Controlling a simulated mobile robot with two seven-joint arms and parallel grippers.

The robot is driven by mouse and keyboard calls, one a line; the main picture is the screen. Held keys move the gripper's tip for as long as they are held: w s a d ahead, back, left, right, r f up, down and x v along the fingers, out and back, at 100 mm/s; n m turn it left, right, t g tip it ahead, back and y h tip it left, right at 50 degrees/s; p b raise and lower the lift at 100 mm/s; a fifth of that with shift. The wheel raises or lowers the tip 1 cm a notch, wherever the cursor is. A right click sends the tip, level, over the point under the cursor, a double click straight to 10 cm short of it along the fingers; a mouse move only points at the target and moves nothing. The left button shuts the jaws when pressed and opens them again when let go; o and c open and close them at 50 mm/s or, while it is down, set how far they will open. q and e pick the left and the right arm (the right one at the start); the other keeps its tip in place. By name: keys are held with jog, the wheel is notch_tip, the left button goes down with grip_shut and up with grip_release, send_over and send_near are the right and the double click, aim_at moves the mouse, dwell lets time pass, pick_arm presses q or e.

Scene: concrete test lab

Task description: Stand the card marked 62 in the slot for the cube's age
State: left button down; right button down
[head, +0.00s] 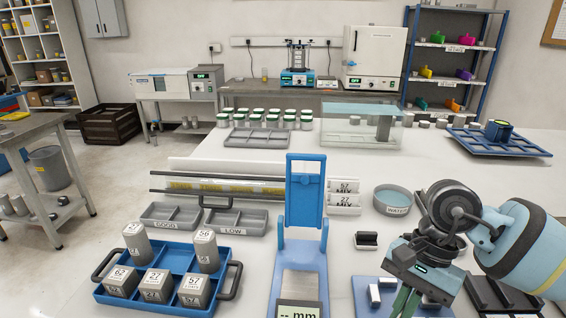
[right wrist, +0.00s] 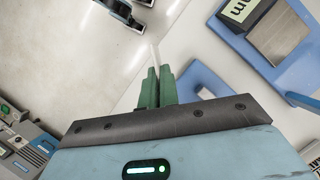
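My right gripper (head: 403,303) points down over the front right of the white bench. A blue tray (head: 168,258) at the front left holds several grey blocks. Its front row shows a cube marked 62 (head: 121,283), one marked 27 (head: 155,287) and one marked 57 (head: 194,292). A small black slotted holder (head: 367,241) stands beyond my right gripper. The left gripper is out of view.
A tall blue gauge (head: 305,195) with an mm display (head: 298,311) stands left of my right gripper. White signs (head: 344,200) reading 57 MIX and 27 MIX, a water dish (head: 393,201) and grey bins (head: 236,222) are behind. A blue plate (head: 363,303) lies close to the fingers.

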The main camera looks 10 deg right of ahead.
jog(key=f+n, duration=0.1)
jog(key=n, duration=0.1)
jog(key=s+a+n+g+h, duration=0.1)
jog(key=n, duration=0.1)
jog(key=a+f+n+h, duration=0.1)
jog(key=n, duration=0.2)
jog(key=shift+s+f+g, duration=0.3)
jog(key=shift+s, duration=0.1)
jog(key=n, duration=0.2)
jog(key=s+f+n+h, duration=0.1)
jog(key=shift+a+n+h, duration=0.3)
jog(key=shift+a+n, duration=0.1)
